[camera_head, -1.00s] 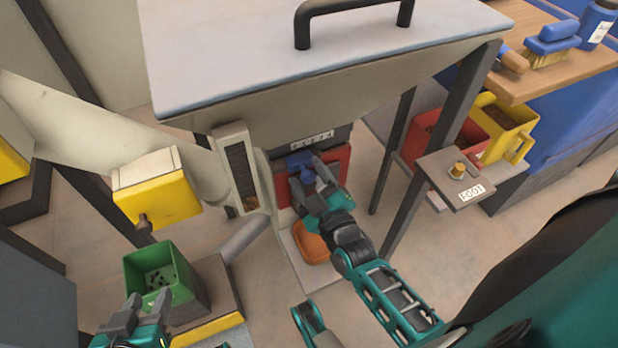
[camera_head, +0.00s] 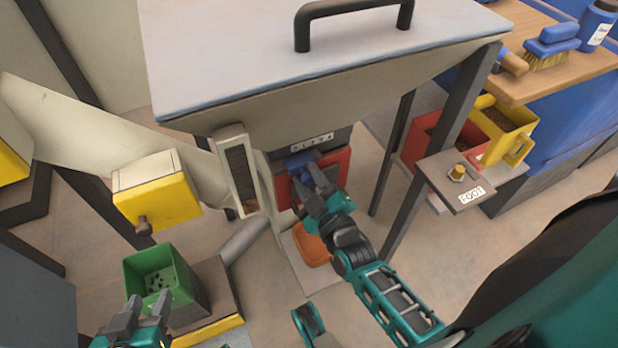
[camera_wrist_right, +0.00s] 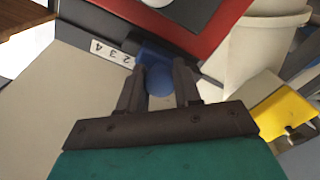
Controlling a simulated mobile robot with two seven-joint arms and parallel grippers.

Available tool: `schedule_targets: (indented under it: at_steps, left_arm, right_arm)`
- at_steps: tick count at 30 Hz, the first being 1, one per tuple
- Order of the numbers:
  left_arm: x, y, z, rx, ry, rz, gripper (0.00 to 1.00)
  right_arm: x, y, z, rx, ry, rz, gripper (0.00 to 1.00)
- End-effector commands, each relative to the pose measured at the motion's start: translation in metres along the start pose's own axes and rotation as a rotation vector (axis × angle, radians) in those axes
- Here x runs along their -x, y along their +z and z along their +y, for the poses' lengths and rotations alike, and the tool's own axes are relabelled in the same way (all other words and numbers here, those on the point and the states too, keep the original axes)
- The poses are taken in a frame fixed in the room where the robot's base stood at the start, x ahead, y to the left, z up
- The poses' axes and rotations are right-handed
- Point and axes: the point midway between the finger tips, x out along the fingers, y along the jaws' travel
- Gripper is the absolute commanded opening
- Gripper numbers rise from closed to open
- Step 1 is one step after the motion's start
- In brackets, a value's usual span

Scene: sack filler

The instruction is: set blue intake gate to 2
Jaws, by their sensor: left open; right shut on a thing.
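The blue intake gate (camera_head: 301,161) is a small blue slider with a knob, in front of a red panel (camera_head: 337,170) under the hopper. A white number strip (camera_head: 312,142) sits just above it. The exact number the gate stands at cannot be told. My left gripper (camera_head: 135,312) is open and empty at the lower left, by a green bin.
The green bin (camera_head: 150,262) holds dark bits. A yellow box (camera_head: 158,192) hangs left of the sight-glass (camera_head: 240,175). An orange container (camera_head: 312,246) stands below the gate. Red (camera_head: 415,143) and yellow (camera_head: 520,118) bins stand at the right, near a hopper leg (camera_head: 425,150).

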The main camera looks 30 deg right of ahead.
Motion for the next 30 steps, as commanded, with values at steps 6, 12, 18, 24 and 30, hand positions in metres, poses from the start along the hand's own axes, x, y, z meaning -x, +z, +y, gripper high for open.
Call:
schedule_targets:
  at_steps: [6,12,18,24,30]
  left_arm:
    - [0.001,-0.002,0.0,0.0,0.0,0.002,0.45]
    - [0.005,-0.009,-0.001,-0.001,-0.004,0.01,0.45]
    - [0.004,-0.005,-0.003,-0.001,-0.008,0.003,0.45]
    - [0.003,-0.001,-0.003,0.0,-0.009,-0.005,0.45]
    - [0.003,0.0,-0.003,0.0,-0.009,-0.006,0.45]
  right_arm:
    - [0.0,0.002,0.003,0.001,0.0,0.0,0.0]
    - [0.0,0.02,0.027,0.005,-0.001,-0.001,0.0]
    - [0.0,0.026,0.032,0.0,0.0,-0.001,0.0]
    - [0.0,0.026,0.032,0.0,0.0,-0.001,0.38]
    - [0.0,0.025,0.031,0.0,0.0,0.0,0.57]
